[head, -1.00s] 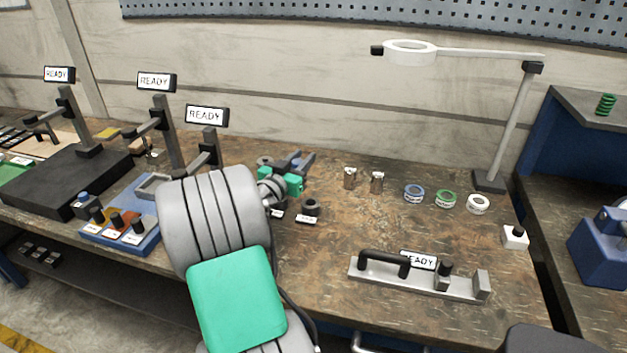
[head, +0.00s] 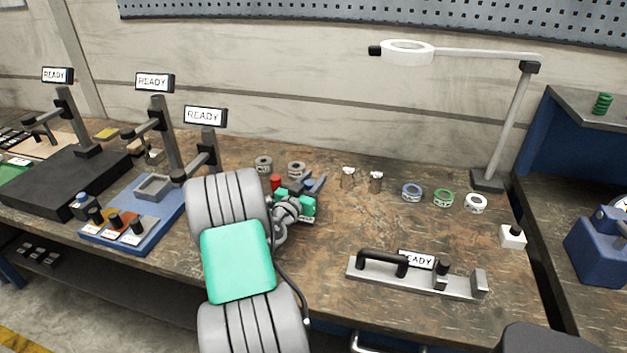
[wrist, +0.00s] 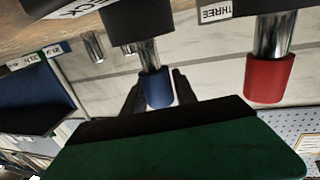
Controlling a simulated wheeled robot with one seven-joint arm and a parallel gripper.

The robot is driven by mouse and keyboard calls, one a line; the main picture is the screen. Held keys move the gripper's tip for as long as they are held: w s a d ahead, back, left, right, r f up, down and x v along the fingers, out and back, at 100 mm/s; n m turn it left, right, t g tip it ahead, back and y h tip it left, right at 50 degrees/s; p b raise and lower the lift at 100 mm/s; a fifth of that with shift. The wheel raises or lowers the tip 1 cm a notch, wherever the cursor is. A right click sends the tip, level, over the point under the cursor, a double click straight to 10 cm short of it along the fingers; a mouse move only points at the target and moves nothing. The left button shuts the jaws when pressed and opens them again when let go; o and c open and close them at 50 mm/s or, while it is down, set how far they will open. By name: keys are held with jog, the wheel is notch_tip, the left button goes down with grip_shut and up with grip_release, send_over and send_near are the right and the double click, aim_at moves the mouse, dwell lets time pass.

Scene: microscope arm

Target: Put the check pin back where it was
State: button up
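The check pin (wrist: 157,88) has a blue cap and a silver shaft. In the wrist view it stands between my gripper's two dark fingers (wrist: 160,90), which lie against both sides of the cap. Its shaft meets a dark holder (wrist: 135,22) with a label ending in "CK"; how deep it sits I cannot tell. In the head view my gripper (head: 312,184) is low over the bench, and my arm hides that holder. A red-capped pin (wrist: 268,80) stands beside it at a holder labelled "THREE"; its red cap also shows in the head view (head: 276,182).
Two grey ring-shaped parts (head: 297,168) stand behind my gripper. Two small metal pieces (head: 376,181) and several tape rolls (head: 443,197) lie to the right. A handled fixture (head: 415,277) is at the front right. A blue tray (head: 165,222) is at left.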

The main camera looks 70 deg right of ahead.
jog(key=o, duration=0.3)
jog(key=shift+r, duration=0.1)
jog(key=a+b, duration=0.2)
jog(key=a, duration=1)
jog(key=shift+w, duration=0.25)
jog(key=shift+r, duration=0.1)
